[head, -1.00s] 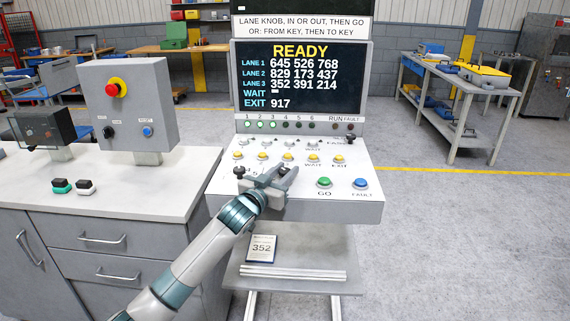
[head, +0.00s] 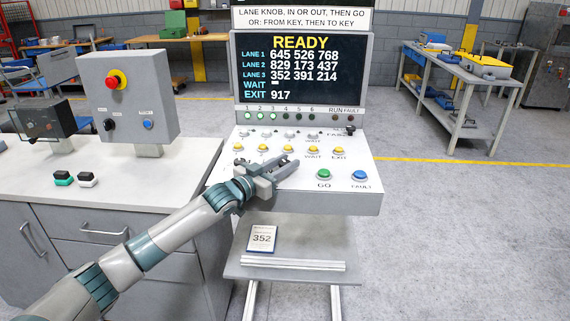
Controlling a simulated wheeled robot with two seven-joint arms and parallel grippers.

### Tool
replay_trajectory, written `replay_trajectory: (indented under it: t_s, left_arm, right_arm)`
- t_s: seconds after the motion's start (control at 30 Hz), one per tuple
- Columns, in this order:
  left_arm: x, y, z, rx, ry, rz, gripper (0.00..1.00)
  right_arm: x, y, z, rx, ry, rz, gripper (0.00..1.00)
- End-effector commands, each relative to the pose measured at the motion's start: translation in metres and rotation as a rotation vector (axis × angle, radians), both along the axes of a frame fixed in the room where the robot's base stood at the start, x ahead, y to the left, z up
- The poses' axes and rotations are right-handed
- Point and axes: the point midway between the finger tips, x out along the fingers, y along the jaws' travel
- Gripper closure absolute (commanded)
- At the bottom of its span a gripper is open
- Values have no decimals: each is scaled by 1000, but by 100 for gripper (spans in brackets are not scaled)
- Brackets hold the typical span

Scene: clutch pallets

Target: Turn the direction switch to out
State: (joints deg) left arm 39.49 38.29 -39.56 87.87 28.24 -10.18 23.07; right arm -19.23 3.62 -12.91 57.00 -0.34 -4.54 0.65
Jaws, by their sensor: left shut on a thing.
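The grey control console has a sloped panel (head: 345,193) with yellow, green and blue buttons. My left gripper (head: 287,166) is over the left front part of this panel, below the row of yellow buttons (head: 288,149). Its jaws are shut on the direction switch, a dark knob that is mostly hidden by the fingers. The switch's pointing direction and its labels cannot be read. The screen (head: 303,72) reads READY, with lane numbers, WAIT and EXIT 917. My right gripper is not in view.
The green GO button (head: 324,174) and blue FAULT button (head: 359,175) are right of my gripper. A card marked 352 (head: 262,238) is on the shelf below. A grey box with a red button (head: 117,82) stands on the left counter (head: 165,185).

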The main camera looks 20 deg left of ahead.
Motion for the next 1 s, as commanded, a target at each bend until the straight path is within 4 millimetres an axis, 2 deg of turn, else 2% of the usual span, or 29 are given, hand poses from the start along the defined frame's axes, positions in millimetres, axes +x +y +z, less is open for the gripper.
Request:
replay_trajectory:
  t_s: [0.07, 0.1, 0.17, 0.67, 0.87, 1.0]
  left_arm:
    - [0, 1, 0, 0, 1, 1, 93]
    - [0, 1, 0, 0, 1, 2, 66]
    - [0, 1, 0, 0, 1, 2, 53]
    - [-7, 3, -2, 0, 2, 1, 53]
    - [-28, 13, -3, 0, 1, 0, 53]
    - [-51, 24, -3, 2, 1, 1, 53]
  right_arm:
    - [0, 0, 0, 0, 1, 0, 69]
    - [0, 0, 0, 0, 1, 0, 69]
    - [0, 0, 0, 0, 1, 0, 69]
    - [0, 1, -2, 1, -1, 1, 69]
    - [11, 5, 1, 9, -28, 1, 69]
    - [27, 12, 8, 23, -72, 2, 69]
